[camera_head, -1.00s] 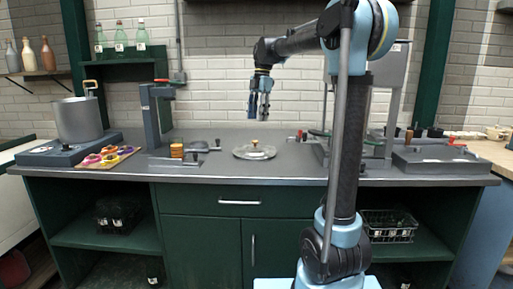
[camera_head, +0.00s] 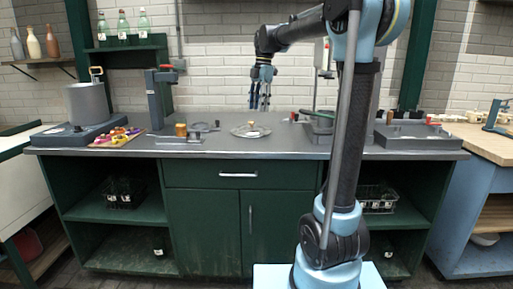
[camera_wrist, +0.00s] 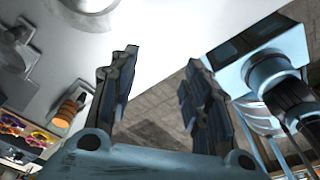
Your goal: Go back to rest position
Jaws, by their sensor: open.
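The counter (camera_head: 225,145) holds a pot (camera_head: 88,104) on a burner, a mat of colourful rings (camera_head: 117,137), a press stand (camera_head: 154,105), an orange-brown stack (camera_head: 181,130) and a grey box (camera_head: 418,135) on the right. A wooden table (camera_head: 480,140) stands at the right. The floor before the cabinet is clear.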

